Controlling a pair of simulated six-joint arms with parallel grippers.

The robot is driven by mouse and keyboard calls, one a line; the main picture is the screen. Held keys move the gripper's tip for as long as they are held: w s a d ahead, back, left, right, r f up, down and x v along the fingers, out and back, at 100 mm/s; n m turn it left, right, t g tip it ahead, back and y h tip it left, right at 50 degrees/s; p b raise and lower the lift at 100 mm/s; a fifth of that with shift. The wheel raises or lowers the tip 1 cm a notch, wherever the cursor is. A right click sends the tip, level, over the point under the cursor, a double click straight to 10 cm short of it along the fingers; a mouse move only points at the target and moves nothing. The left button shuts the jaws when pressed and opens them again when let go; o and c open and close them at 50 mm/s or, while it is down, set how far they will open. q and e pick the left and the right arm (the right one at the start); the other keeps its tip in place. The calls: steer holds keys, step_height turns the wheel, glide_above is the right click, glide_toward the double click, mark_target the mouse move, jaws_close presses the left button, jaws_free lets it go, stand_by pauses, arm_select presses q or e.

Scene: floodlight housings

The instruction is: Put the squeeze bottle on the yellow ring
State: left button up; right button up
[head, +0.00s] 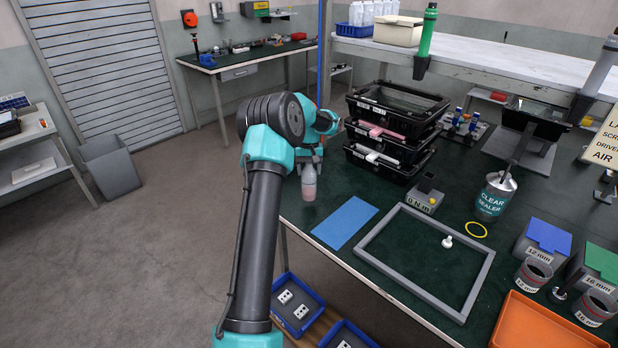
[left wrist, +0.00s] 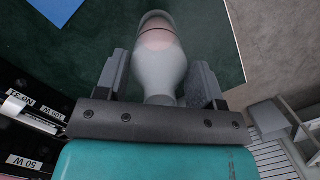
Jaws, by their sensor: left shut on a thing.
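The squeeze bottle (head: 309,186) is pale and translucent with pinkish contents in its lower part. It hangs upright below my left gripper (head: 310,165) at the left edge of the green table. In the left wrist view the bottle (left wrist: 158,70) sits between the two fingers of the left gripper (left wrist: 160,82), which is shut on it. I cannot tell whether its base touches the table. The yellow ring (head: 476,229) lies flat and empty on the table, to the right of the bottle, near the clear sealer can (head: 495,196). My right gripper is not in view.
A blue mat (head: 344,222) and a grey frame (head: 385,262) with a small white part (head: 447,241) lie between bottle and ring. Stacked black trays (head: 390,160) stand behind. A torque block (head: 426,195) is near the can. Bins (head: 541,250) stand to the right.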

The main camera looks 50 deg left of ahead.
mark_target(309, 177)
arm_select(q)
steer(key=shift+f, duration=1.85)
steer(key=o, duration=1.5)
steer(key=r, duration=0.4)
steer(key=a+r, duration=0.1)
steer(key=r, duration=0.3)
steer(key=w+r, duration=0.1)
steer(key=r, duration=0.3)
steer(key=shift+a+r, duration=0.1)
steer(key=shift+a, duration=0.1)
steer(key=shift+o, duration=0.3)
